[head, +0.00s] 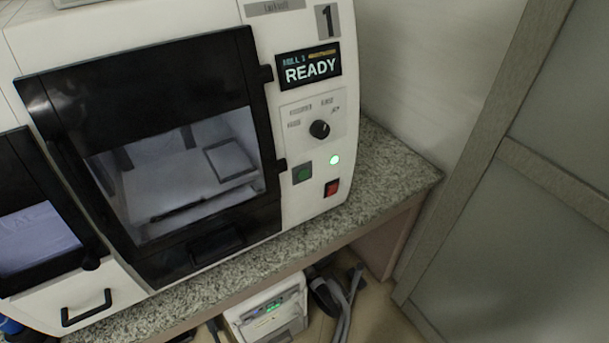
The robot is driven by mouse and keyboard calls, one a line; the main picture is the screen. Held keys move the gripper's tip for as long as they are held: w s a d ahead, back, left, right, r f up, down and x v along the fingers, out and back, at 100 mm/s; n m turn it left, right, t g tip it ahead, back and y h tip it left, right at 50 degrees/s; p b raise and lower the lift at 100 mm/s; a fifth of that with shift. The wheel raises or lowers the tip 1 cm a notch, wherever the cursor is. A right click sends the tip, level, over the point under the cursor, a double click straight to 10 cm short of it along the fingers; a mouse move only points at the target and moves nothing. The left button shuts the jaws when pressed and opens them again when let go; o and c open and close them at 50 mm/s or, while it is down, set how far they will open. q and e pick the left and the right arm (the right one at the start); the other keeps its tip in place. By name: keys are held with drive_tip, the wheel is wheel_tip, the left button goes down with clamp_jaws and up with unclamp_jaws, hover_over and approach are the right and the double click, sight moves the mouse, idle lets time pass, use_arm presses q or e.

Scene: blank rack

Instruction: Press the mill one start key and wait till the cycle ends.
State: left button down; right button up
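Mill one (300,210) is a white machine marked "1" on the granite counter. Its black-framed door (160,150) looks shut, with a window onto a pale chamber. The display (309,67) reads "MILL 1" and "READY". Below it are a black rotary knob (320,129), a dark square key with a green centre (303,174), a lit green lamp (334,160) and a red switch (332,188). The green key looks like the start key; its label is not readable. Neither of my grippers is in view.
A second black-framed window (40,235) and a drawer with a black handle (87,308) are at left. The granite counter (395,165) is clear at right. Below it stands a white unit (268,312) with a hose (338,300). A framed panel (535,170) stands at right.

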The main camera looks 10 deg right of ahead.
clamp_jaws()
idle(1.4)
